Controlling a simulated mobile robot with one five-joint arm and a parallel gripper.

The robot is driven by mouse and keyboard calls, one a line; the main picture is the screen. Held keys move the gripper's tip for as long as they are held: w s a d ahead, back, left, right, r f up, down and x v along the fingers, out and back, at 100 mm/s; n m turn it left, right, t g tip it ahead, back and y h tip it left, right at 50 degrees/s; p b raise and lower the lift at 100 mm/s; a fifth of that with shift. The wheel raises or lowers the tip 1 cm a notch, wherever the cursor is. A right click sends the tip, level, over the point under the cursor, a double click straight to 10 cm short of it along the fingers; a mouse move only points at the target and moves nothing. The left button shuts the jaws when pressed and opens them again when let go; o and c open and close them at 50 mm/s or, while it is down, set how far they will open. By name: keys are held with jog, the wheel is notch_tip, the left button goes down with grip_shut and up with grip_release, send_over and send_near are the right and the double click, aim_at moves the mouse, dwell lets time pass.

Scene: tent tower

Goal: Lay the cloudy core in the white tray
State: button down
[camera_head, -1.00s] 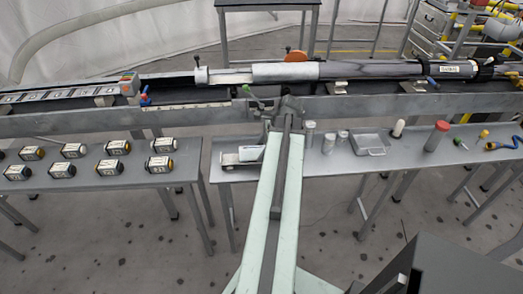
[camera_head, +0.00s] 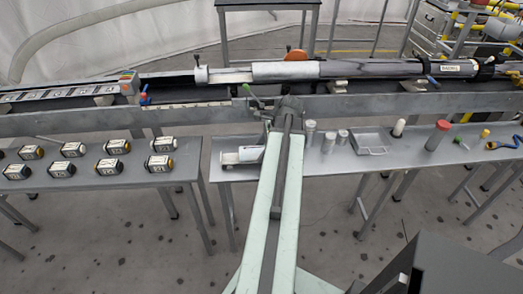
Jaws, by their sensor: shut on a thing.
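My gripper (camera_head: 288,104) is at the front edge of the long trough, at the far end of my pale green arm. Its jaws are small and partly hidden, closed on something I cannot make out. I see no plainly white tray. A small whitish item (camera_head: 240,155) is left of my arm, partly hidden by it.
A red-capped cylinder (camera_head: 436,136) is farther right. The left table (camera_head: 130,178) holds several black-and-white blocks. A gap separates the tables.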

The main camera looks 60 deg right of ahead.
jog(key=shift+f, duration=0.1)
jog(key=shift+c, duration=2.3)
grip_release()
jog(key=p+v, duration=0.7)
jog(key=shift+r, duration=0.3)
jog(key=shift+s+r, duration=0.2)
jog(key=shift+f, duration=0.1)
jog(key=shift+w, duration=0.1)
